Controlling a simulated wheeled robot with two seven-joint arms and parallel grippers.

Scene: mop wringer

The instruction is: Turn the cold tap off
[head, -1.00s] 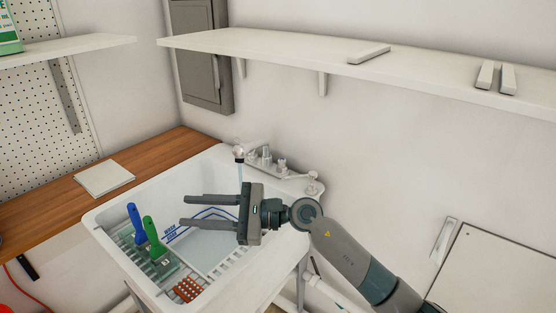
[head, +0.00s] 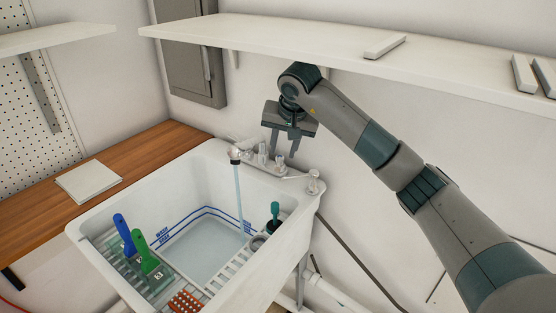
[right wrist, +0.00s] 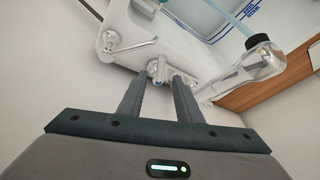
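The tap set stands on the back rim of the white sink (head: 150,195). Its spout (head: 236,153) runs a stream of water (head: 239,195) into the basin; the spout and stream also show in the right wrist view (right wrist: 262,60). Small chrome fittings (head: 262,156) stand right of the spout, and another handle (head: 313,182) is at the right end. Which is the cold tap I cannot tell. My right gripper (head: 282,153) is open and empty just above the middle fittings. In the right wrist view a chrome fitting (right wrist: 157,70) lies beyond and between its fingertips. My left gripper is out of view.
A long white shelf (head: 330,47) runs above my right arm. Blue (head: 124,232) and green (head: 144,250) handled tools and a teal-handled item (head: 275,212) stand in the sink. A wooden counter (head: 130,160) is at the left.

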